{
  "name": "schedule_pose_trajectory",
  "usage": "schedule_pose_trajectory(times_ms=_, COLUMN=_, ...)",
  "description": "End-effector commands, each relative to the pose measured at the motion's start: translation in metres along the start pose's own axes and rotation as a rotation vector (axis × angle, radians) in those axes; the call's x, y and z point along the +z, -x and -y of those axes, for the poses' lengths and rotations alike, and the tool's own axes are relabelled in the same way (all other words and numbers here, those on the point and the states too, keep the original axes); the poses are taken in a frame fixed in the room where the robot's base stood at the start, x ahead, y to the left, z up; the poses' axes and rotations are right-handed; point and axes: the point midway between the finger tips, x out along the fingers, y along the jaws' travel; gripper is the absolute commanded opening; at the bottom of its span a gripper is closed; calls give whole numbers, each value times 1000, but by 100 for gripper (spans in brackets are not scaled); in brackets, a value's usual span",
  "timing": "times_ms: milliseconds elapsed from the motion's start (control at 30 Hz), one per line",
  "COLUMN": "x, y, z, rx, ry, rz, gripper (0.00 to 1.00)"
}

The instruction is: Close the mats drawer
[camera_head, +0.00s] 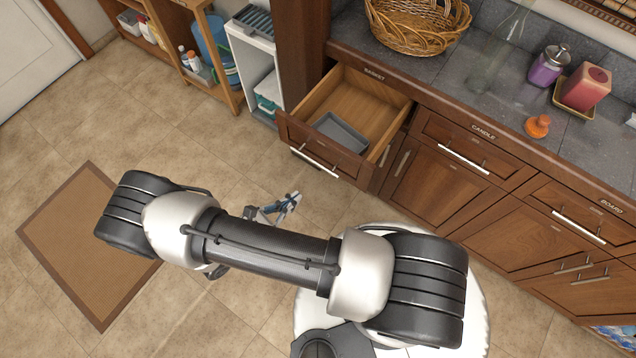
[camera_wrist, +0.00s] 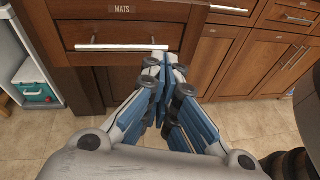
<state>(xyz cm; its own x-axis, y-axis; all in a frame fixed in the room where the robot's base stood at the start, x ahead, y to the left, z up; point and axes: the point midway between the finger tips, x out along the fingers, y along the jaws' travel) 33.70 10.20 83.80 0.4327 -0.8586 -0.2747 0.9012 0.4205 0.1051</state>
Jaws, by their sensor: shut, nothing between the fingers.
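The mats drawer (camera_head: 360,105) is pulled out of the wooden counter and holds a grey tray (camera_head: 340,132). Its brown front, labelled MATS (camera_wrist: 122,11), has a long silver bar handle (camera_wrist: 122,47) across it. The handle also shows in the head view (camera_head: 314,160). My gripper (camera_head: 294,197) is shut and empty, in front of the drawer and over the floor. In the wrist view its fingertips (camera_wrist: 165,60) appear just below the handle's right end; I cannot tell whether they touch anything.
Shut drawers and cupboards (camera_head: 440,175) run to the right. On the counter (camera_head: 440,70) stand a wicker basket (camera_head: 415,25), a purple dispenser (camera_head: 548,66) and a red candle (camera_head: 586,88). A white shelf unit (camera_head: 250,50) stands left of the drawer. A brown mat (camera_head: 75,245) lies on the floor.

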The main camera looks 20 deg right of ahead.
Motion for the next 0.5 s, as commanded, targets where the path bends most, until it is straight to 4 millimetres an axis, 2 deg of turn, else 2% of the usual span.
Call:
schedule_pose_trajectory(times_ms=33, x=-14, y=-4, z=9, rx=47, ry=48, rz=25, gripper=0)
schedule_pose_trajectory(times_ms=100, x=-28, y=-9, z=15, rx=97, ry=92, rz=46, gripper=0)
schedule_pose_trajectory(times_ms=200, x=-40, y=-13, z=21, rx=143, ry=131, rz=66, gripper=0)
schedule_pose_trajectory(times_ms=367, x=-45, y=-20, z=23, rx=164, ry=149, rz=76, gripper=0)
schedule_pose_trajectory(times_ms=500, x=-44, y=-38, z=21, rx=158, ry=149, rz=76, gripper=0)
